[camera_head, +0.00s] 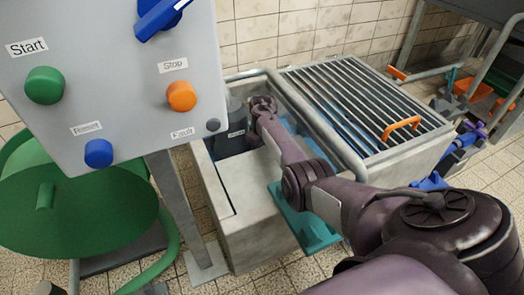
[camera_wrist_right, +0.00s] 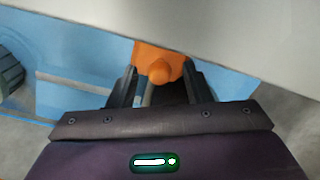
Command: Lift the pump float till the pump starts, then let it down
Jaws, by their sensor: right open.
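The orange pump float (camera_wrist_right: 158,62) shows at the top middle of the right wrist view, with a rounded knob facing the camera. My right gripper (camera_wrist_right: 161,88) is open, one dark finger on each side of the float's lower part. I cannot tell whether the fingers touch it. In the head view my right arm reaches down into the concrete sump (camera_head: 262,235), and its gripper and the float are hidden. A dark grey cylinder (camera_head: 237,112), likely the pump, stands in the sump. My left gripper is not in view.
A grey control box (camera_head: 130,60) with Start, Stop, Reset and Fault labels stands at the left, close to my arm. A metal grating (camera_head: 360,95) with an orange handle (camera_head: 402,127) covers the sump's right part. A green drum (camera_head: 80,215) stands at lower left.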

